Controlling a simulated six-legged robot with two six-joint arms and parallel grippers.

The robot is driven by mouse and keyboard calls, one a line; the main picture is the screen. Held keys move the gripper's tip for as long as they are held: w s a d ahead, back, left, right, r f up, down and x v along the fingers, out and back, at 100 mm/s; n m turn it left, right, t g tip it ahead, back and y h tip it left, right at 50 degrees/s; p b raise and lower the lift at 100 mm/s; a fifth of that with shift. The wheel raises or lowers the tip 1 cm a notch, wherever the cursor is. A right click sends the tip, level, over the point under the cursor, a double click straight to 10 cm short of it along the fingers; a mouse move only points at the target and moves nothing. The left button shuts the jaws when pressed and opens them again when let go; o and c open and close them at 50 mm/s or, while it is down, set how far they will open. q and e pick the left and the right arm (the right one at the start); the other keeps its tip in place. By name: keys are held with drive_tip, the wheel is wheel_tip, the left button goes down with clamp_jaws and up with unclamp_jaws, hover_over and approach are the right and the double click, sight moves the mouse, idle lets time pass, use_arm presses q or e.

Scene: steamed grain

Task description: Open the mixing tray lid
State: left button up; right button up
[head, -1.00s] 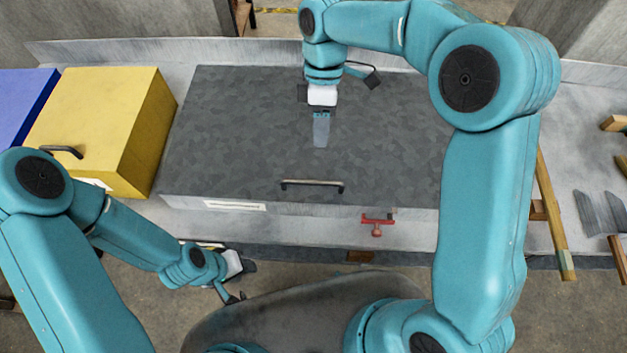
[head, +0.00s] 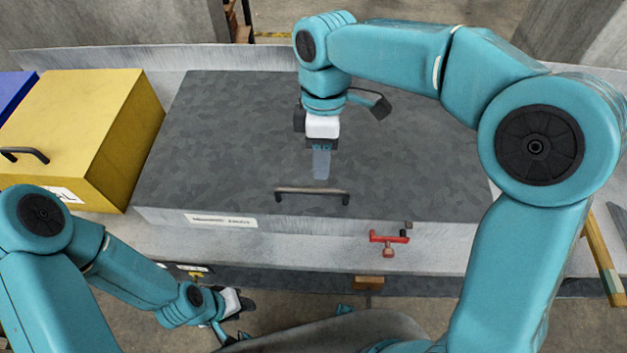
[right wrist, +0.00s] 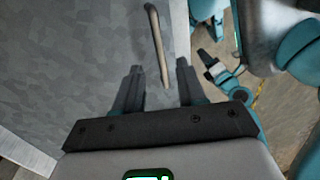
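The mixing tray is a large grey box whose mottled dark grey lid (head: 230,135) lies flat and closed, with a bar handle (head: 312,191) near its front edge. My right gripper (head: 321,165) points down over the lid, just behind the handle. In the right wrist view its two fingers (right wrist: 158,68) are apart with nothing gripped, and the handle (right wrist: 157,45) shows in the gap between them; whether it lies within finger reach is unclear. My left gripper (head: 228,327) hangs low at the front left, away from the tray, too small to read.
A yellow box (head: 75,120) with a black handle stands left of the tray, with a blue box (head: 12,95) beyond it. A red valve-like fitting (head: 388,240) sits at the tray's front right. A wooden bar (head: 598,250) lies at the right.

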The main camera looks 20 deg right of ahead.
drive_tip(key=w+d+r+y+p, duration=0.2)
drive_tip(key=w+d+r+p, duration=0.15)
drive_tip(key=r+p, duration=0.45)
drive_tip(key=w+d+r+m+y+p, duration=0.1)
drive_tip(key=w+d+r+p, duration=0.1)
drive_tip(key=w+r+p, duration=0.5)
drive_tip(key=w+d+r+y+p, duration=0.25)
drive_tip(key=r+p, duration=0.25)
drive_tip(key=r, duration=0.6)
drive_tip(key=b, duration=0.9)
approach(309, 189)
drive_tip(key=w+a+r, duration=0.1)
drive_tip(key=a+r, duration=0.2)
drive_tip(key=shift+n+t+h, duration=0.3)
drive_tip(key=shift+t+h, duration=0.15)
drive_tip(key=shift+t, duration=0.05)
drive_tip(key=f+b, duration=0.1)
drive_tip(key=f, duration=0.2)
drive_tip(key=s+f+b, duration=0.1)
drive_tip(key=f+b, duration=0.1)
drive_tip(key=s+a+f+b, duration=0.1)
drive_tip(key=f+b, duration=0.1)
drive_tip(key=f, duration=0.1)
drive_tip(key=shift+s+f, duration=0.25)
drive_tip(key=shift+f, duration=0.15)
drive_tip(key=shift+a+f, duration=0.1)
drive_tip(key=shift+f, duration=0.3)
